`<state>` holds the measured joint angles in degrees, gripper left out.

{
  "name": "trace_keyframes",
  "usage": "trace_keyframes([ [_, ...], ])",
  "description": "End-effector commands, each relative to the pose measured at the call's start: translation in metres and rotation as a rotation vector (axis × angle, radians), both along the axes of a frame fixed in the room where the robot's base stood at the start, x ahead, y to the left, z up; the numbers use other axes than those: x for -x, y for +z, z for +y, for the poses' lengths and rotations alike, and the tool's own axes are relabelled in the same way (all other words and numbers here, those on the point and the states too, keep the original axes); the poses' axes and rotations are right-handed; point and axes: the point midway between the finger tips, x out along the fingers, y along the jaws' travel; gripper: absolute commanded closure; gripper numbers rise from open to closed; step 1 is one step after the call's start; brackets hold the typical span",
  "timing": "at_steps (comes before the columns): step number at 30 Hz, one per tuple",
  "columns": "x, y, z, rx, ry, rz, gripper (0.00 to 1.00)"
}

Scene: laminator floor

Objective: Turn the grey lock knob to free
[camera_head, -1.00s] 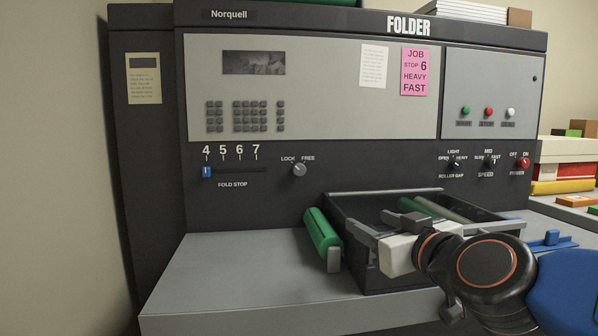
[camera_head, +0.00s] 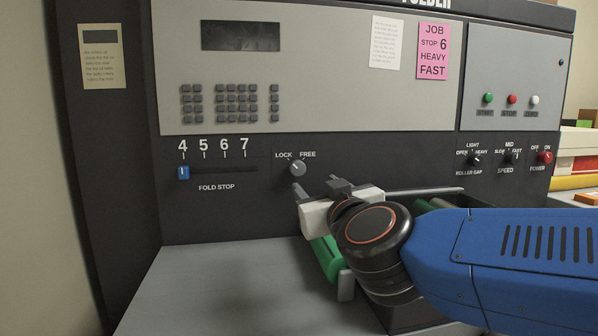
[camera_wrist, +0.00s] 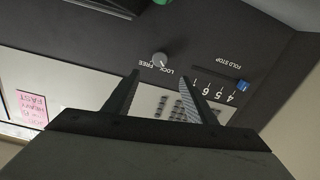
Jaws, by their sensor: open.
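The grey lock knob (camera_head: 297,168) is on the dark front panel, under the words LOCK and FREE. Its pale mark appears to point up-left, toward LOCK. My gripper (camera_head: 319,188) is just below and right of the knob in the head view, in front of the panel. In the wrist view, which is turned upside down, the knob (camera_wrist: 160,59) shows beyond the two fingertips, roughly between their lines. My gripper (camera_wrist: 161,75) is open and empty, and apart from the knob.
The fold stop slider with its blue tab (camera_head: 183,172) is left of the knob, at 4. A green roller (camera_head: 327,257) and a dark tray lie below my gripper. The roller gap knob (camera_head: 474,160), speed knob (camera_head: 511,158) and red power knob (camera_head: 544,157) are farther right.

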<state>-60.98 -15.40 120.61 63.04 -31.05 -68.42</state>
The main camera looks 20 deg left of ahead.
Motion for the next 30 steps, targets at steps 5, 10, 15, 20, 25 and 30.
trace_keyframes([
  [5,-0.026,-0.001,0.017,0.002,-0.001,0.002,0.49],
  [10,-0.05,-0.001,0.032,0.002,-0.001,0.001,0.49],
  [15,-0.073,-0.001,0.048,0.002,-0.001,0.001,0.49],
  [20,-0.094,-0.001,0.062,0.002,0.0,0.001,0.49],
  [25,-0.112,-0.001,0.074,0.001,0.0,0.001,0.49],
  [30,-0.122,-0.001,0.081,0.001,0.0,0.001,0.49],
])
